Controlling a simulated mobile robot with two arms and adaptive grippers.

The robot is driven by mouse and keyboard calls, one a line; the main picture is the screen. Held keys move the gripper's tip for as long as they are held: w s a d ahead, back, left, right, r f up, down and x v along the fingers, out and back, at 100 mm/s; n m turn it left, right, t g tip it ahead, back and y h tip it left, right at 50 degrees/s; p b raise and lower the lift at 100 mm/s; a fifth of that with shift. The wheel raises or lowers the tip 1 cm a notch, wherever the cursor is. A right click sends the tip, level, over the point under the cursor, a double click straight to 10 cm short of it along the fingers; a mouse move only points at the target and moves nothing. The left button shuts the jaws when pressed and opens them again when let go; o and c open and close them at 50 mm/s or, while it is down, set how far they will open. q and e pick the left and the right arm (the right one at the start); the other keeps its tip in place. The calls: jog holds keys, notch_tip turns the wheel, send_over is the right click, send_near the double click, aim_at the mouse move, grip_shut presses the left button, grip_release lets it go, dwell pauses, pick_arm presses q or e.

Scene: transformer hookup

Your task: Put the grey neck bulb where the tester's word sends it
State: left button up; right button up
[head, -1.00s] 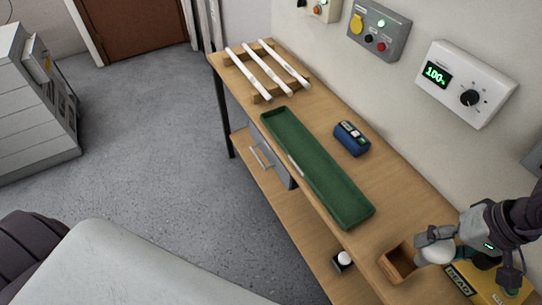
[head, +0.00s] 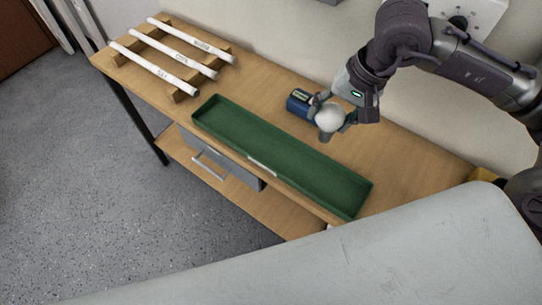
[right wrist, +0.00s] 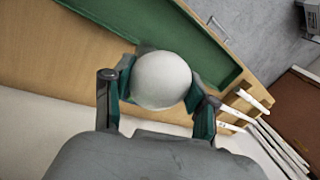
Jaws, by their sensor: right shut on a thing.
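My right gripper (head: 333,113) is shut on the grey neck bulb (head: 331,118), a white globe with its grey neck pointing down. The bulb (right wrist: 162,80) fills the space between the two fingers in the right wrist view. The tester stands on the bench just left of the bulb in the head view, partly behind a finger. Its small display is too small to read. My left gripper is not in view.
The long green tray looks empty. A wooden rack (head: 184,94) with three white labelled tubes (head: 166,68) stands at the bench's far left end. A grey drawer (head: 217,160) hangs under the bench (head: 410,165). Bare bench lies right of the bulb.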

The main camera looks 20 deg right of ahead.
jog(key=shift+s+a+f+m, duration=0.1)
jog(key=shift+a+f+m, duration=0.05)
jog(key=shift+f+m, duration=0.3)
jog(key=shift+w+a+f+p, duration=0.2)
jog(key=shift+w+a+p, duration=0.1)
jog(key=shift+a, duration=0.1)
jog(key=shift+w+a+f+p, duration=0.15)
jog(key=shift+a+p, duration=0.1)
jog(key=shift+a, duration=0.15)
jog(key=w+a+f+p, duration=0.1)
jog(key=a+f, duration=0.1)
jog(key=f, duration=0.1)
jog(key=w+a+f+p, duration=0.1)
jog(key=w+a+f, duration=0.1)
jog(key=f, duration=0.1)
jog(key=w+a+f+p, duration=0.1)
jog(key=w+a+f, duration=0.1)
jog(key=a+f, duration=0.1)
jog(key=shift+w+f, duration=0.15)
jog(key=shift+w, duration=0.05)
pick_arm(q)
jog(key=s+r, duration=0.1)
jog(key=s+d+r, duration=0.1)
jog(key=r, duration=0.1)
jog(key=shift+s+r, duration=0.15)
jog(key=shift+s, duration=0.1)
pick_arm(e)
jog(key=shift+f, duration=0.15)
jog(key=shift+f, duration=0.1)
